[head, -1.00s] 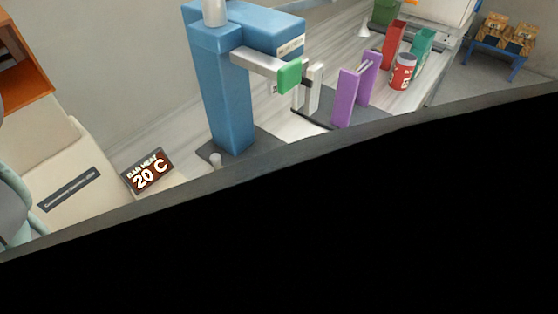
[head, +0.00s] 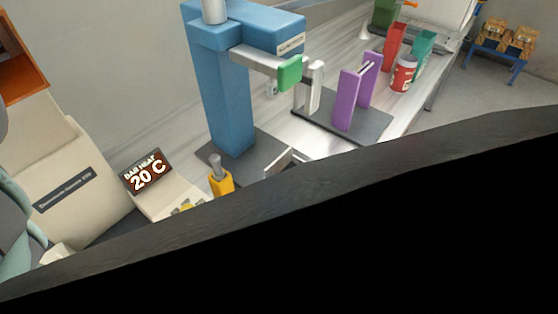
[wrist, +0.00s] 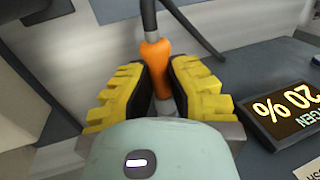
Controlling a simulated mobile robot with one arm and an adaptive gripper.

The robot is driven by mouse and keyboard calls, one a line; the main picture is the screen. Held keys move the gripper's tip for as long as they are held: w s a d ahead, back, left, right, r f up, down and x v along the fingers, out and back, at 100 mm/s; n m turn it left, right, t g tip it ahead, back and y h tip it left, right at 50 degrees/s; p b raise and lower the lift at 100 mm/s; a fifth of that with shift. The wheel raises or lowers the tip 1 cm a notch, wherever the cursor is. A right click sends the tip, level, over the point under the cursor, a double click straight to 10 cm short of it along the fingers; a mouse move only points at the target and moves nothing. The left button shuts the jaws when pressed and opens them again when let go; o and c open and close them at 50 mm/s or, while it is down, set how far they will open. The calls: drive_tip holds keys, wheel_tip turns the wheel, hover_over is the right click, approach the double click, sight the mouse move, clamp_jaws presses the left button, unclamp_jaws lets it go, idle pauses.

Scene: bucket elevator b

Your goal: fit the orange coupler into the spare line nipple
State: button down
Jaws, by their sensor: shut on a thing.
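The orange coupler (wrist: 155,54) is in the wrist view, just beyond my fingers, with a dark hose running up from its far end. My gripper (wrist: 158,82) has yellow ridged fingers closed from both sides around the coupler's near part. A grey metal piece (wrist: 163,104) shows between the fingers, below the orange part. I cannot pick out the spare line nipple with certainty in either view. I cannot make out my gripper in the head view, where a large dark shape covers the lower half.
A second dark hose (wrist: 190,28) crosses the wrist view. A percent display (wrist: 288,112) lies at right. In the head view, a blue column (head: 232,100) stands near a yellow post with a grey top (head: 220,182), a 20 C display (head: 147,171) and purple plates (head: 348,98).

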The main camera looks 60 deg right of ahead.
drive_tip(key=shift+w, duration=0.5)
drive_tip(key=c, duration=1)
unclamp_jaws()
drive_tip(key=v, duration=0.7)
drive_tip(key=shift+r, duration=0.2)
drive_tip(key=shift+d, duration=0.2)
